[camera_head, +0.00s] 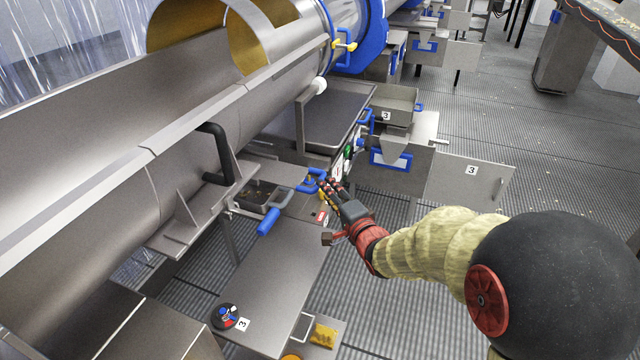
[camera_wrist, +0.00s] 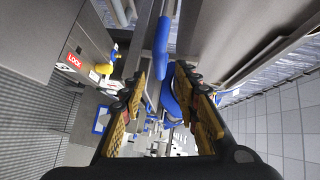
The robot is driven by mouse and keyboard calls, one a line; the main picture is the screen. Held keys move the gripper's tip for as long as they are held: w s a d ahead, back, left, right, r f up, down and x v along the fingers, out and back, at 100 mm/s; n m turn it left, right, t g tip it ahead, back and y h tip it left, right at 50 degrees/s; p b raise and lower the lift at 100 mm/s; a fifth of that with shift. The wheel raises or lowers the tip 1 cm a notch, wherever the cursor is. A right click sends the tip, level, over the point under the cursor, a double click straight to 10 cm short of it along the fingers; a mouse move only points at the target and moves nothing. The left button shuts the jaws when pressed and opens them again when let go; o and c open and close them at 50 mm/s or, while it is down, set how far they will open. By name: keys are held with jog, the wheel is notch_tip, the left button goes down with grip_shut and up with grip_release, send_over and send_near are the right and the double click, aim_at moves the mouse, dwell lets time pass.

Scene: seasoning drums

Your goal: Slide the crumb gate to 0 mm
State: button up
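My gripper (camera_head: 326,186) reaches the blue looped handle (camera_head: 309,182) beside the drum's outlet; I take this handle to be the crumb gate's. In the wrist view my gripper (camera_wrist: 161,78) has its two ribbed yellow fingers spread apart. A blue loop handle (camera_wrist: 170,92) shows between them, nearer the right finger; whether they touch is unclear. A dark tray with crumbs (camera_head: 258,196) lies left of the handle. A blue lever grip (camera_head: 269,221) sticks out in front of it. No millimetre scale is readable.
A red LOCK label (camera_wrist: 74,61) and a yellow knob (camera_wrist: 104,69) sit left of the fingers in the wrist view. The steel drum (camera_head: 110,190) and a black handle (camera_head: 216,150) stand at left. A flat steel table (camera_head: 270,285) lies below. Open floor is at right.

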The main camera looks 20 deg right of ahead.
jog(key=b+x, duration=0.1)
jog(key=x, duration=0.5)
jog(key=shift+w+f+b, duration=0.1)
jog(key=shift+w+b, duration=0.1)
jog(key=shift+b, duration=0.1)
jog(key=shift+c, duration=1.1)
grip_shut()
